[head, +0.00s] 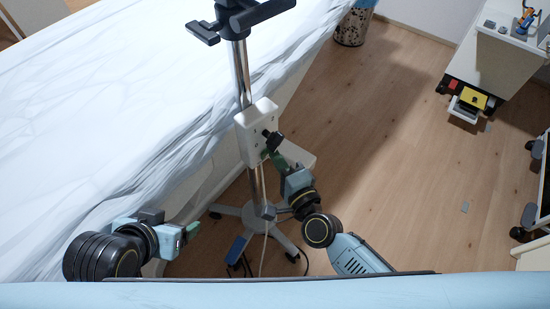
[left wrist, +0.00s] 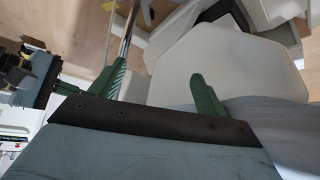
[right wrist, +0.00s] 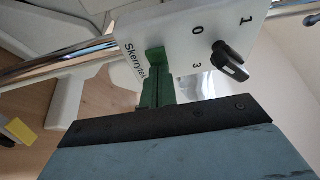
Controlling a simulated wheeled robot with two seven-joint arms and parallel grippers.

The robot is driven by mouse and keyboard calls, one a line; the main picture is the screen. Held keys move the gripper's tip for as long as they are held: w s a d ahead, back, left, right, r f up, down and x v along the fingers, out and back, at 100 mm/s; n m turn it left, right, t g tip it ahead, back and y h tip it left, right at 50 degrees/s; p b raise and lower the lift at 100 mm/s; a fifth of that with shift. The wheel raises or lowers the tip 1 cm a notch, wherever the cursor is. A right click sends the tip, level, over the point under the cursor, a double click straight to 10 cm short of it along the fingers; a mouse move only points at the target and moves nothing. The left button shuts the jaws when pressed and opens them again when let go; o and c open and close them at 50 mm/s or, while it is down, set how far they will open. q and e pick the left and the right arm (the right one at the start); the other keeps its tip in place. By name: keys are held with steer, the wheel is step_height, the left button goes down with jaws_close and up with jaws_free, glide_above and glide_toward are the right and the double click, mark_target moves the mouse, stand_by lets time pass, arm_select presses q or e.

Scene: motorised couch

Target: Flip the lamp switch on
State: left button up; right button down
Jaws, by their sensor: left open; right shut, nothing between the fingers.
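The lamp's white switch box (head: 257,128) is fixed on a chrome pole (head: 241,75). A black rotary knob (head: 271,141) sticks out of its face. In the right wrist view the box (right wrist: 180,40) shows "1", "0" and "3" around the knob (right wrist: 230,65). My right gripper (head: 276,158) is shut and empty. My left gripper (head: 191,230) is open and empty, low beside the bed.
A bed with a white sheet (head: 120,90) fills the left side. The pole stands on a grey wheeled base (head: 238,211) with a blue pedal (head: 236,249). A white cabinet (head: 495,60) with an open drawer stands at the right. Wooden floor (head: 400,150) is clear between.

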arm_select(q)
steer(key=s+a+f+g+p, duration=0.1)
steer(key=s+a+f+g, duration=0.1)
steer(key=s, duration=0.3)
steer(key=shift+s+g+y, duration=0.25)
steer(key=shift+g+y, duration=0.15)
steer(key=shift+g, duration=0.2)
arm_select(e)
steer(key=s+d, duration=0.9)
steer(key=s, duration=0.1)
steer(key=shift+s+d, duration=0.15)
steer(key=shift+s, duration=0.1)
arm_select(q)
steer(key=shift+d+f, duration=0.1)
